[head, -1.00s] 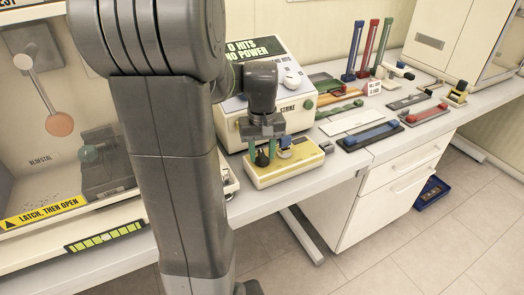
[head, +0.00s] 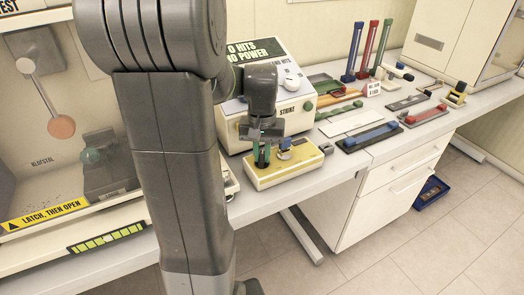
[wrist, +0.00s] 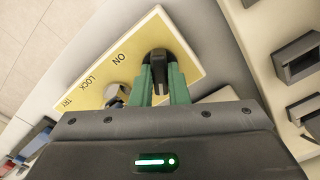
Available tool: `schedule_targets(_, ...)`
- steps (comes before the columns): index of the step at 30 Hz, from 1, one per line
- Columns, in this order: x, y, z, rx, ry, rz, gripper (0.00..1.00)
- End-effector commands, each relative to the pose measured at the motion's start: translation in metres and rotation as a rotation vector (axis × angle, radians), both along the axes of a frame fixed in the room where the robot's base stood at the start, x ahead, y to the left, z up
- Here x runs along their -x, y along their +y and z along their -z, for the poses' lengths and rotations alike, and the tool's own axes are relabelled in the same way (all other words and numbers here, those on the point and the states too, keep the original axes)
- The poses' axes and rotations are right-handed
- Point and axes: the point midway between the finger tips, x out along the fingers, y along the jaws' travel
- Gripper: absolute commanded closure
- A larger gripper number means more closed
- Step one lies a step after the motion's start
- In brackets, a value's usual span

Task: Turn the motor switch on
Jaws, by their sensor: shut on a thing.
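The motor switch is a black knob (wrist: 157,58) on a yellow control box (head: 290,174). In the wrist view the yellow panel (wrist: 150,38) carries the words ON, LOCK and TRY, with the knob close to ON. My gripper (head: 262,160) points down over the left part of the box. Its green fingers (wrist: 160,84) are shut on the black knob, one on each side. In the head view the fingers and arm mostly hide the knob.
A metallic key-like part (wrist: 117,95) stands beside the knob, near LOCK. A cream machine (head: 297,122) with a STRIKE label stands right behind the box. A blue-and-grey tool (head: 370,137) lies to the right on the bench.

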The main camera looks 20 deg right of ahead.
Motion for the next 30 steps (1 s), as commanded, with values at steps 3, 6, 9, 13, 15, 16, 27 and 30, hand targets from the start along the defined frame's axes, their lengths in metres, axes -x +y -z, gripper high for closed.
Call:
schedule_targets(3, 0.0, 0.0, -0.0015, 0.0, 0.0, 0.111, 1.0)
schedule_targets(6, -0.0002, -0.0001, -0.0017, 0.001, -0.001, 0.207, 1.0)
schedule_targets(9, -0.0003, -0.0001, -0.0017, 0.001, -0.001, 0.302, 1.0)
schedule_targets(13, -0.0002, -0.0001, -0.0018, 0.001, -0.001, 0.425, 1.0)
schedule_targets(15, -0.0003, -0.0001, -0.0017, 0.001, -0.001, 0.491, 1.0)
schedule_targets(16, -0.0003, -0.0001, -0.0017, 0.001, -0.001, 0.52, 1.0)
schedule_targets(27, -0.0003, -0.0003, -0.001, 0.001, -0.001, 0.823, 1.0)
schedule_targets(30, -0.0002, -0.0002, -0.0009, 0.001, -0.001, 0.881, 1.0)
